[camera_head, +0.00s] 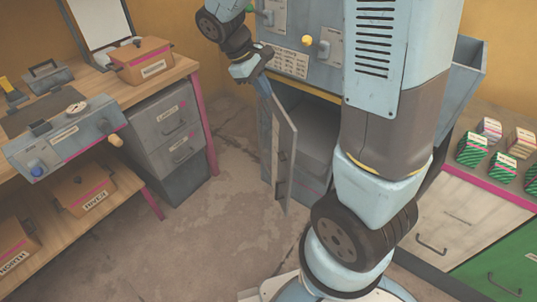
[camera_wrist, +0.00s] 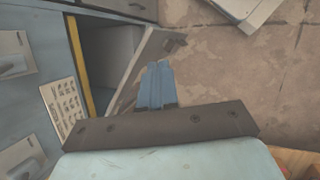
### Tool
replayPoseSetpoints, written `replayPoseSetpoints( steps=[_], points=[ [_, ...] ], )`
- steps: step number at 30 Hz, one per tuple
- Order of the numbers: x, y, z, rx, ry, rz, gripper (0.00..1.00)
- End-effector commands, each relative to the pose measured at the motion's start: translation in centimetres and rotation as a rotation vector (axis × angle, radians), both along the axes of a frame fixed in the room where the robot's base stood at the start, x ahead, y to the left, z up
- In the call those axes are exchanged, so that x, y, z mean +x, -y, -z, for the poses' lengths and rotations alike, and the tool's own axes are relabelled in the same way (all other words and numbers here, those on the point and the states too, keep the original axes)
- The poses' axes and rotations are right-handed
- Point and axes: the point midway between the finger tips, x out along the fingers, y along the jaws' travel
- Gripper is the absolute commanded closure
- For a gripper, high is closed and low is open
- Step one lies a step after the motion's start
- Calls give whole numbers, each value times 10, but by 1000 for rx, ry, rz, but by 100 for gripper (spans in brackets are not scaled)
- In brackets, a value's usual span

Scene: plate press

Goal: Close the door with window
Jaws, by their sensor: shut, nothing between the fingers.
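The door (camera_head: 285,150) stands open on the front of the blue-grey press machine, swung out toward the room, with the dark compartment (camera_head: 315,120) showing behind it. I cannot make out a window in it clearly. In the wrist view the door (camera_wrist: 146,62) shows beside my fingers, with a dark handle on it. My gripper (camera_head: 262,82) is shut and empty, at the top of the door in the head view. In the wrist view its two blue fingers (camera_wrist: 156,84) are together, overlapping the door's near edge. I cannot tell if they touch it.
A wooden workbench (camera_head: 185,68) with boxes and a grey control panel (camera_head: 68,138) stands at the left, over grey drawers (camera_head: 168,118). A counter with striped boxes (camera_head: 473,148) is at the right. The floor (camera_head: 225,225) before the door is clear. My arm hides part of the machine.

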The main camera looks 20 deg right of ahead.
Motion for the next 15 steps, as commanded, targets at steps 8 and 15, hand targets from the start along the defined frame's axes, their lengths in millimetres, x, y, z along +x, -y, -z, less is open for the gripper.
replayPoseSetpoints(
  steps=[8,15],
  points=[
    [28,-30,69,-154,-162,-190,100],
    [43,-55,133,-287,-290,-355,100]
  ],
)
